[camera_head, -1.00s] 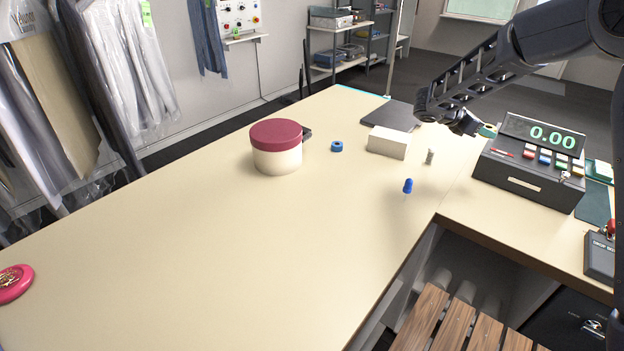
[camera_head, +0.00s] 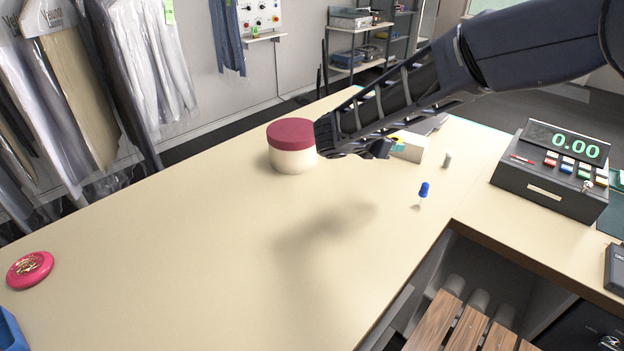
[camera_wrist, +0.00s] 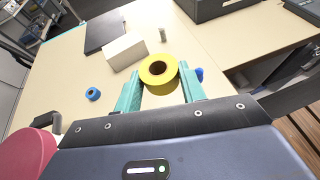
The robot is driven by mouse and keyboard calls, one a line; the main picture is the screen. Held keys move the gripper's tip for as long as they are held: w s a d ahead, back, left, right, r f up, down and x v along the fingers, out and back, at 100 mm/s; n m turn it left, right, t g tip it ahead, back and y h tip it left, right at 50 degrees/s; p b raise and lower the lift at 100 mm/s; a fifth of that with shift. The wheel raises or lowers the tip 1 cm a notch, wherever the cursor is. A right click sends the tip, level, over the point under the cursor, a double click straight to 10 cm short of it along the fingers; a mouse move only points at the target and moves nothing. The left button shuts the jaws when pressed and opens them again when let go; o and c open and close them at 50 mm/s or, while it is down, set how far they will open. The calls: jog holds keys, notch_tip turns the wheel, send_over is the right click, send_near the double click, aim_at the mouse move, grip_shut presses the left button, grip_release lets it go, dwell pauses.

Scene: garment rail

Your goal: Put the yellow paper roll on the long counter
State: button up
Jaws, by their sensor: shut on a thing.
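The yellow paper roll (camera_wrist: 172,68) is between the two teal fingers of my gripper (camera_wrist: 163,88) in the wrist view, with its dark core facing the camera. My gripper is shut on it. In the head view my gripper (camera_head: 392,147) is over the long counter (camera_head: 200,255), to the right of the round red-lidded tub. The arm's shadow lies on the bare counter, and the roll appears held above the surface.
The red-lidded tub (camera_head: 292,147), a white box (camera_head: 408,147), a blue-capped item (camera_head: 424,190) and a small grey cylinder (camera_head: 447,159) stand nearby. A blue ring (camera_wrist: 93,94) shows in the wrist view. The cash register (camera_head: 550,170) is at right. The counter's front middle is clear.

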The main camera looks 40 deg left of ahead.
aim_at(373, 207)
jog(key=f, duration=0.6)
jog(key=s+f, duration=0.1)
jog(key=f, duration=1.3)
jog(key=shift+s+a, duration=0.2)
jog(key=shift+a, duration=0.05)
jog(key=shift+f, duration=0.15)
jog(key=o, duration=1)
jog(key=shift+c, duration=0.2)
jog(key=shift+r, duration=0.2)
jog(key=v, duration=1.2)
jog(key=shift+s+d+f, duration=0.1)
jog(key=shift+d, duration=0.05)
